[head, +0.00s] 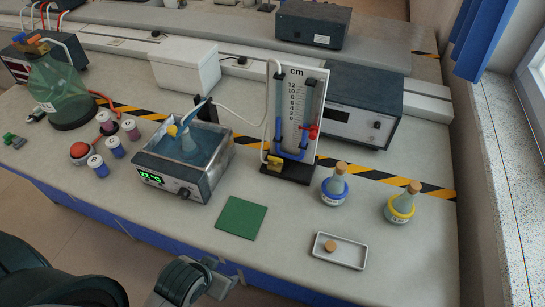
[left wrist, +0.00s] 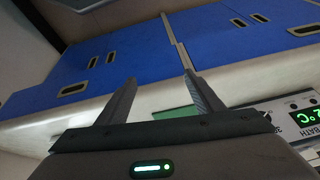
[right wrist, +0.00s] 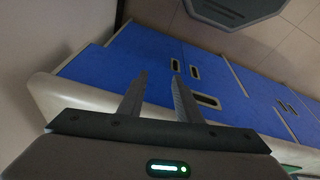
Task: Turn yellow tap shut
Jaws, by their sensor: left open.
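A small yellow tap (head: 275,162) sits low at the left side of the manometer (head: 298,110), beside its black foot. The tap is too small to tell how its handle is turned. My left gripper (head: 218,278) is low at the bottom of the head view, in front of the bench edge and well apart from the tap. Its two fingers stand open and empty in the left wrist view (left wrist: 160,78). My right gripper (right wrist: 160,76) is open and empty in the right wrist view, facing blue cabinet fronts. It does not show in the head view.
A water bath (head: 185,160) with a flask stands left of the manometer. Two stoppered flasks, blue (head: 335,185) and yellow (head: 402,203), stand to the right. A white tray (head: 352,258) and green mat (head: 241,218) lie near the front edge. A tube arches over to the manometer.

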